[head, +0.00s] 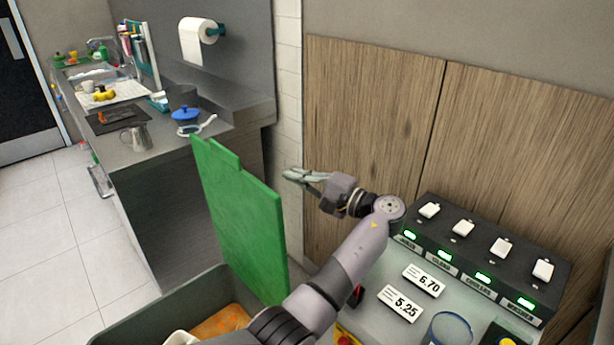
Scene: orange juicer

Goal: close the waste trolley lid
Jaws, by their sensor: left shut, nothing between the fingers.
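The green lid (240,215) of the waste trolley stands up, open, in the middle of the head view. The grey-green trolley bin (160,318) is at the bottom, with orange and whitish contents showing inside. My left gripper (288,174) is shut and empty. In the picture it is just right of the lid's upper right edge, and I cannot tell how deep the gap is. My left arm crosses in front of the lid's lower right corner and part of the bin. My right gripper is not in view.
A control panel (480,260) with white switches and green lights stands at the right, with price tags before it. Wood panels (370,140) are behind my gripper. A grey counter (150,150) with a sink, a metal jug (135,138) and a blue-lidded pot (186,116) is at the left.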

